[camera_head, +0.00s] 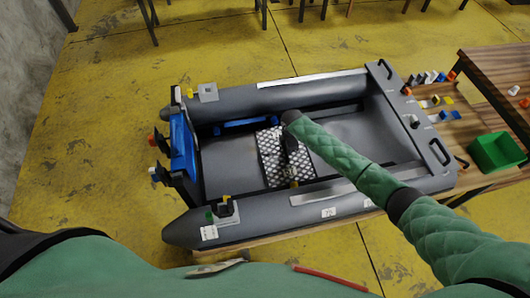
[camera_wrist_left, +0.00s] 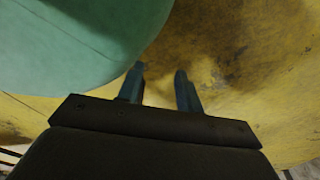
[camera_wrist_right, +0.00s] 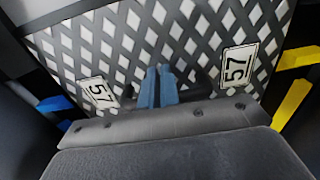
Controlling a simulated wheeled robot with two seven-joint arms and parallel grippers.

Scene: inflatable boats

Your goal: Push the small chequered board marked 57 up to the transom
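The small chequered board (camera_head: 270,155) lies on the floor inside the grey inflatable boat (camera_head: 345,200), around mid-length. In the right wrist view the chequered board (camera_wrist_right: 130,30) fills the background and carries two 57 labels. The blue transom (camera_head: 182,148) stands upright across the boat's left end, with a stretch of floor between it and the board. My right gripper (camera_wrist_right: 158,88) is shut, its fingertips together just over or against the board; contact is unclear. A dark bar lies behind the fingers. My left gripper (camera_wrist_left: 160,82) is open and empty, over yellow floor.
A blue bar (camera_head: 245,123) lies along the boat's far inner side. A wooden table (camera_head: 490,70) with a green bin (camera_head: 497,152) and several small coloured items stands at the right. The boat's tubes flank the board. My right arm crosses the near tube.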

